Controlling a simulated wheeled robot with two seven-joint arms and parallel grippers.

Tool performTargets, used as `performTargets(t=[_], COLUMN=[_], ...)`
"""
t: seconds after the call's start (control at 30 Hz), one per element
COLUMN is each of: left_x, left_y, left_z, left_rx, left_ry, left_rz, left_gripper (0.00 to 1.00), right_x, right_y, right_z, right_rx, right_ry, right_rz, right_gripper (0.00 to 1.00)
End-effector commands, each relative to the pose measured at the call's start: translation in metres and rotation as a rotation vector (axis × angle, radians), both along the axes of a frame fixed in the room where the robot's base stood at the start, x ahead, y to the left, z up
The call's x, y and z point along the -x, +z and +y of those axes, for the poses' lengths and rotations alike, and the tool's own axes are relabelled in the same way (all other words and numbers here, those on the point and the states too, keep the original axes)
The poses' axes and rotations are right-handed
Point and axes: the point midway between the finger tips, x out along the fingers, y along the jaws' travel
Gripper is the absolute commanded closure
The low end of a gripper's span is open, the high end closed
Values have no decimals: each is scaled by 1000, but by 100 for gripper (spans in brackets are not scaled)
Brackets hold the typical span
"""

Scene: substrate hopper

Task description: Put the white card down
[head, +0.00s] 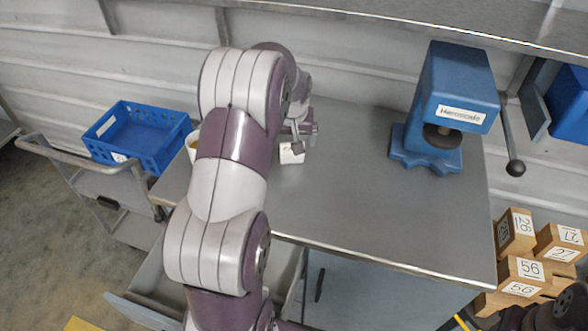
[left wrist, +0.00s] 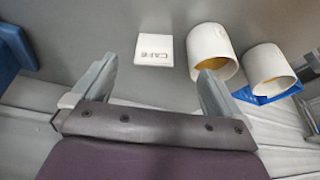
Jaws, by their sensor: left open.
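The white card (left wrist: 154,50) with dark lettering that looks like "CAFE" appears on the grey tabletop in the left wrist view. In the head view the card (head: 291,155) is just below my left gripper (head: 302,130), partly covered by it. In the left wrist view my left gripper (left wrist: 155,75) has its fingers wide apart. The card shows beyond the fingertips, with nothing held between them. I cannot tell the exact gap between fingers and card. My right gripper is not seen.
Two white cups with yellowish insides (left wrist: 212,52) (left wrist: 268,68) stand beside the card. A blue press (head: 440,110) stands at the table's right. A blue crate (head: 138,135) sits on a cart at left. Numbered wooden blocks (head: 525,270) are at lower right. The tabletop's middle is clear.

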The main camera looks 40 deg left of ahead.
Motion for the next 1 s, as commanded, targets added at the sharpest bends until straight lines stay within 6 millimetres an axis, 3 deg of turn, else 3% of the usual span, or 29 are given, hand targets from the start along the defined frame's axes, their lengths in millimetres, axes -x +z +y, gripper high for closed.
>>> performTargets(t=[0.1,0.4,0.57,0.8,1.0], left_x=[-22,-36,-42,-56,-58], left_y=[25,-30,-47,-87,-93], left_z=[13,25,29,35,36], left_rx=[-19,-4,-5,-5,-6], left_ry=[76,110,108,107,107], left_rz=[-60,-54,-55,-55,-59], left_gripper=[0,0,0,0,0], right_x=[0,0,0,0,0], right_y=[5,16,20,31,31], right_z=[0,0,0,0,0], right_rx=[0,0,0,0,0], right_ry=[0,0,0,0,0], right_rz=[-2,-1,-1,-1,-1], right_gripper=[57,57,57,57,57])
